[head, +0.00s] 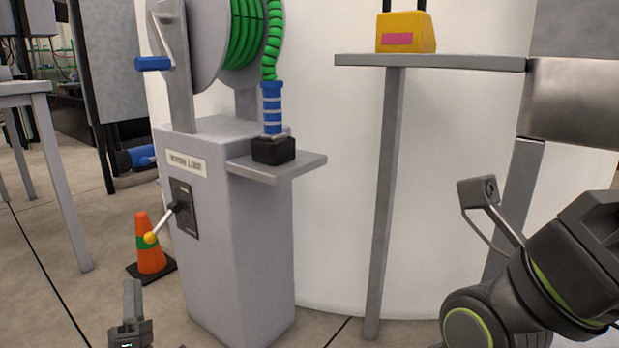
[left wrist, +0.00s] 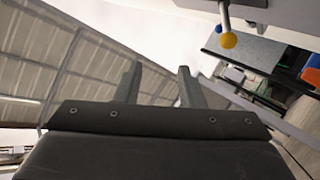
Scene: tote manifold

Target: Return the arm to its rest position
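My left gripper (head: 132,310) shows at the bottom left of the head view, low in front of the grey cabinet and cut off by the frame edge. In the left wrist view its two fingers (left wrist: 158,85) stand apart with nothing between them. A lever with a yellow ball knob (head: 150,238) is on the cabinet's front; the knob (left wrist: 228,40) also shows in the left wrist view, up and right of the fingers and apart from them. My right arm's dark links fill the lower right of the head view. I see no right gripper fingers.
The grey cabinet (head: 235,240) carries a reel with green hose (head: 245,35) and a side shelf (head: 300,165) bearing a blue nozzle (head: 271,105). An orange cone (head: 149,250) stands beside it. A high grey table (head: 450,62) holds a yellow case (head: 406,32). Floor shows at left.

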